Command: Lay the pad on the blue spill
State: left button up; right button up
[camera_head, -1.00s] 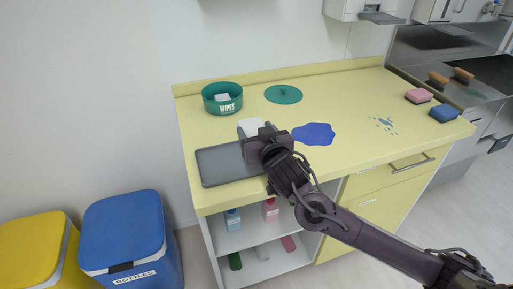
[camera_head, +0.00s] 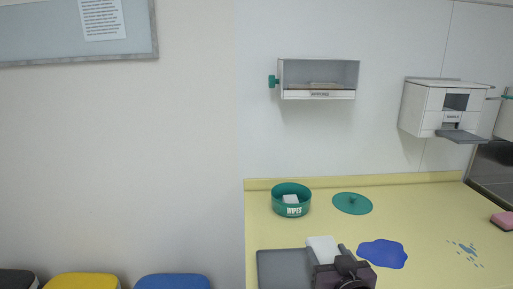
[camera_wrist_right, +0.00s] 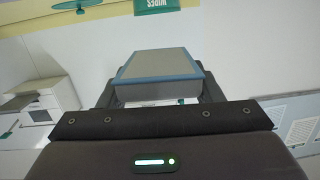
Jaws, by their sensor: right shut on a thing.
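The pad (camera_head: 322,248) shows as a pale block at my right gripper (camera_head: 328,253) in the head view. In the right wrist view the pad (camera_wrist_right: 158,66) has a grey face with a blue edge and sits between the two fingers of my right gripper (camera_wrist_right: 158,88), which is shut on it. The blue spill (camera_head: 382,253) is a flat irregular patch on the yellow counter, just right of the gripper and apart from the pad. The exact height of the pad above the counter is unclear. My left gripper is in neither view.
A grey tray (camera_head: 283,268) lies left of the gripper. A green wipes tub (camera_head: 291,203) and a flat green lid (camera_head: 352,203) stand behind. Light blue droplets (camera_head: 466,252) and a pink sponge (camera_head: 503,221) are to the right. A wall dispenser (camera_head: 440,108) hangs above.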

jog(key=s+d+f+h, duration=0.1)
jog(key=s+d+f, duration=0.1)
jog(key=s+f, duration=0.5)
jog(key=shift+y, duration=0.5)
jog(key=w+r, duration=0.2)
jog(key=w+a+r, duration=0.1)
jog(key=w+r, duration=0.2)
jog(key=w+a+r, duration=0.1)
jog(key=w+r, duration=0.2)
jog(key=shift+w+r, duration=0.15)
jog(key=shift+r, duration=0.1)
jog(key=shift+h, duration=0.4)
jog(key=w+r, duration=0.1)
jog(key=r, duration=0.1)
jog(key=w+r, duration=0.2)
jog(key=r, duration=0.1)
jog(key=w+r+b, duration=0.1)
jog(key=r, duration=0.2)
jog(key=shift+w+d, duration=0.3)
jog(key=shift+w, duration=0.1)
